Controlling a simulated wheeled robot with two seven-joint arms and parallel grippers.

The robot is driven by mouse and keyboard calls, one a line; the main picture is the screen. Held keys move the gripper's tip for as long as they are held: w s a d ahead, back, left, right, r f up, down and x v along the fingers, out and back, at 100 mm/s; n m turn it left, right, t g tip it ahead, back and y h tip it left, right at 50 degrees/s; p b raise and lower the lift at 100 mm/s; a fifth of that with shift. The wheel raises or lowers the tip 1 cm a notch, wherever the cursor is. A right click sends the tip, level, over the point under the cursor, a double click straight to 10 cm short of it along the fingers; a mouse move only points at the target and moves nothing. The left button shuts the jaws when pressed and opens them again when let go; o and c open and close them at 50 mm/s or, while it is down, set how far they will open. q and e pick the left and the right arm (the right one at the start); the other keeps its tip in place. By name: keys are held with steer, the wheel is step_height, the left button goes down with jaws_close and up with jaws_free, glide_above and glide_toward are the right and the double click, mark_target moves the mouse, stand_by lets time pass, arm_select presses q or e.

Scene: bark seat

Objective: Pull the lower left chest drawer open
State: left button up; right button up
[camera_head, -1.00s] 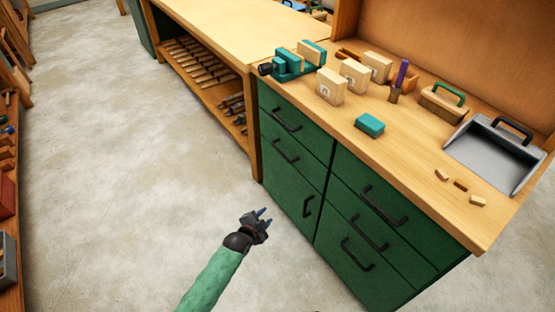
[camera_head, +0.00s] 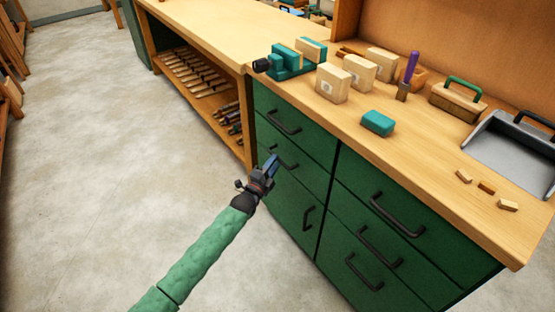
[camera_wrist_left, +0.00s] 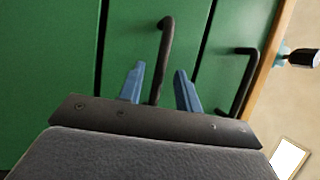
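The chest is a dark green cabinet under a wooden worktop. Its lower left drawer (camera_head: 305,182) is closed flush, below the upper left drawer (camera_head: 310,138). Its black bar handle (camera_head: 285,158) is partly hidden behind my left gripper (camera_head: 273,165) in the head view. In the left wrist view the handle (camera_wrist_left: 166,50) runs between the two blue fingertips of the left gripper (camera_wrist_left: 160,82). The fingers are open with gaps on both sides; I cannot tell whether they reach past the bar. The upper drawer's handle (camera_wrist_left: 247,80) shows to the right. My right gripper is out of view.
A door with an upright handle (camera_head: 308,217) lies below the left drawers. Drawers with black handles (camera_head: 397,214) fill the right side. Blocks, a teal vise (camera_head: 288,60) and a grey dustpan (camera_head: 505,150) stand on the worktop (camera_head: 420,140). The floor (camera_head: 110,160) at left is clear.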

arm_select(q)
steer(key=shift+x, duration=1.65)
jaws_close()
